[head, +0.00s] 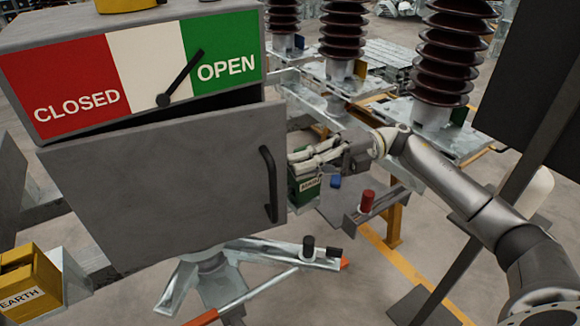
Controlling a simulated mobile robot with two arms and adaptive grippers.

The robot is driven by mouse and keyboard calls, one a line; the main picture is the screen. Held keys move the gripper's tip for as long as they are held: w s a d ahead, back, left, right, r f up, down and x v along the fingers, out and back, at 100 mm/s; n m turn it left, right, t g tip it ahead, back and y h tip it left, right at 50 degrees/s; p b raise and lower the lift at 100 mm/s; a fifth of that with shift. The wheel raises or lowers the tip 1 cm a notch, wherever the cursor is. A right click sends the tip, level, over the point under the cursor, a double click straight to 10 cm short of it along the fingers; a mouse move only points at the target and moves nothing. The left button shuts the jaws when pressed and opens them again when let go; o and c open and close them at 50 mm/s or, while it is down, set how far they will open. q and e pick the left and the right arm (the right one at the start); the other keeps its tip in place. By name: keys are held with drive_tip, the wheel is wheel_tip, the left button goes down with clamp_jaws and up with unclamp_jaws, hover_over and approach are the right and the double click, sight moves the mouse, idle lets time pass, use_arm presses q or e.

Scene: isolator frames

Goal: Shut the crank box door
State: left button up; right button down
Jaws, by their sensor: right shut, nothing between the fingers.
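The crank box (261,95) stands at the left, with a red, white and green CLOSED/OPEN panel (120,75) on its upper front. The black pointer (180,78) leans toward the green OPEN side. Below the panel, the grey box door (165,190) stands ajar, with a dark gap along its top edge. The door has a black bar handle (269,184) near its right edge. My right gripper (294,163) is shut and empty, just right of the door's right edge, its fingers pointing left. I cannot tell whether it touches the door. My left gripper is out of view.
Brown ribbed insulators (448,55) stand behind. A yellow EARTH box (28,283) is at lower left.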

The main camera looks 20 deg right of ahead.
drive_tip(key=d, duration=0.9)
drive_tip(key=s+a+m+t+p, duration=0.3)
drive_tip(key=s+t+p, duration=0.2)
drive_tip(key=s+p, duration=1.1)
drive_tip(key=w+a+p, duration=0.4)
drive_tip(key=w+a, duration=0.3)
drive_tip(key=a, duration=0.2)
drive_tip(key=shift+a+r+h, duration=0.25)
drive_tip(key=shift+a+h, duration=0.05)
drive_tip(key=shift+a, duration=0.1)
drive_tip(key=shift+w, duration=0.1)
